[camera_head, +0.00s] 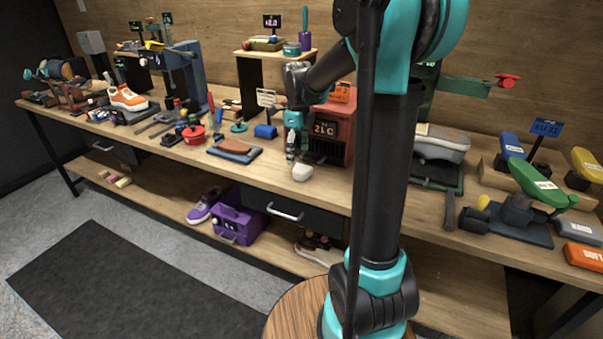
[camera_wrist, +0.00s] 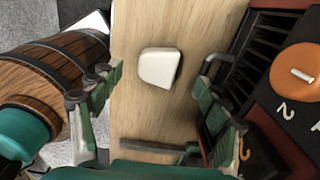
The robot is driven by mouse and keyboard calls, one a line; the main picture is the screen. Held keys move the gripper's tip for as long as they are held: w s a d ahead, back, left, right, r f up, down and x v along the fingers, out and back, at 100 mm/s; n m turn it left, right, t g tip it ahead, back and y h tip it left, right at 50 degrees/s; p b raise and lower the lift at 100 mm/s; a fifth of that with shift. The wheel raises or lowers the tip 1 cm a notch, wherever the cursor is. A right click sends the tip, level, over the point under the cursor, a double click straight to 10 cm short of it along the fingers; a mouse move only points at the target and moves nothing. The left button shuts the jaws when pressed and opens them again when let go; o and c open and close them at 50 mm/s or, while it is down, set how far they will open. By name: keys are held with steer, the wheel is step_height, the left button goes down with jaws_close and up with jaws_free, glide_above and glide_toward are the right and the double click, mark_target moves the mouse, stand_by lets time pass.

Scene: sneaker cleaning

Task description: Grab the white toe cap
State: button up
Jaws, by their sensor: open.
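The white toe cap (camera_head: 302,173) lies on the workbench near its front edge, just in front of the red heater box. It also shows in the wrist view (camera_wrist: 158,68), as a small rounded white piece on bare wood, centred between my fingers and beyond their tips. My gripper (camera_wrist: 147,84) is open and empty, with one green finger on each side. In the head view my gripper (camera_head: 292,140) points down just behind and to the left of the toe cap, apart from it. My arm hides part of the bench to the right.
The red box with a dial (camera_head: 330,130) stands close beside the gripper; its grille is near the right finger in the wrist view. A brown leather piece on a mat (camera_head: 235,148) and a blue roll (camera_head: 265,131) lie to the left. A barrel (camera_wrist: 62,62) shows below the bench edge.

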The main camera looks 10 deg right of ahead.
mark_target(301, 168)
steer(key=f, duration=0.5)
steer(key=shift+s+d, duration=0.4)
steer(key=shift+f, duration=0.7)
steer(key=shift+c, duration=0.3)
steer(key=c, duration=1.2)
